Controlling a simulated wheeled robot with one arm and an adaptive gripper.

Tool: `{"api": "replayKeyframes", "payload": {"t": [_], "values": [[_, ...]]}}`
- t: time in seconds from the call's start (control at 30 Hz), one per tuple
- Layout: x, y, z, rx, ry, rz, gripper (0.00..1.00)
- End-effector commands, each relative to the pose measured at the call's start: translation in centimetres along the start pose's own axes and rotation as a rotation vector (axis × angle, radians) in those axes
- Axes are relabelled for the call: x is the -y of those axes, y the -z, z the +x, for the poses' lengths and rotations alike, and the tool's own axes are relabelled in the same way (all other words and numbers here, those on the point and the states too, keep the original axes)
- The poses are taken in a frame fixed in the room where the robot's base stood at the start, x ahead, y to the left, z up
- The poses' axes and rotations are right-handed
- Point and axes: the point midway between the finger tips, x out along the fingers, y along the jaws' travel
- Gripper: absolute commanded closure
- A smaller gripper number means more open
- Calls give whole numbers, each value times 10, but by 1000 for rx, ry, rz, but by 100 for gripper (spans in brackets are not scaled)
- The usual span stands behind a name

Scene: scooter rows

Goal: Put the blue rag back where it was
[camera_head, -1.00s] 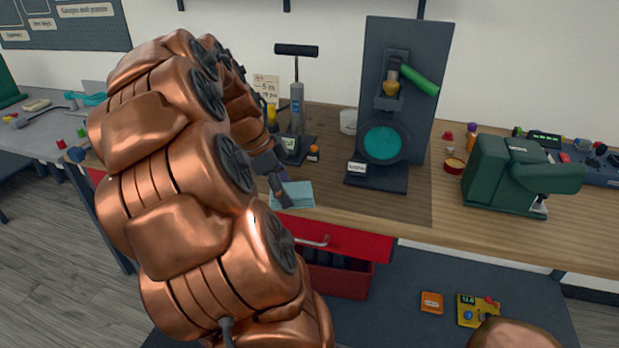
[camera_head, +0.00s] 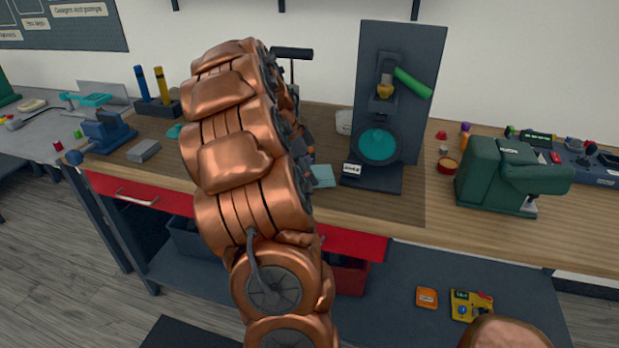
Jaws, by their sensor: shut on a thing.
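The light blue rag (camera_head: 323,176) shows as a small flat patch on or just above the wooden bench, left of the dark stand with the teal disc. My copper arm hides its left part. My gripper (camera_head: 309,158) is mostly behind my own arm, with only dark bits of it showing at the rag's left edge. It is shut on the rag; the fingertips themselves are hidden. I cannot tell whether the rag touches the bench top.
The dark stand (camera_head: 384,190) with a green handle is right of the rag. A green machine (camera_head: 498,178) stands further right. A blue vise (camera_head: 107,132), a grey block (camera_head: 143,151) and a pen holder (camera_head: 158,108) are at the left. Red drawers (camera_head: 350,244) line the bench front.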

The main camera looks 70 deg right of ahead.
Motion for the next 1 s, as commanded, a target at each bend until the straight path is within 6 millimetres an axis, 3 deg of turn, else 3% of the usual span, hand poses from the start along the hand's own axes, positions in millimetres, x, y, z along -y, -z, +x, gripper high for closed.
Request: {"api": "replayKeyframes", "payload": {"t": [0.2,0.6,0.63,0.83,1.0], "values": [[-2,-10,23,1,-6,-2,66],[-1,-13,29,1,-2,-1,66],[-1,-12,28,1,-2,-1,30],[-1,-12,27,1,-2,-1,9],[-1,-12,27,1,-2,-1,8]]}}
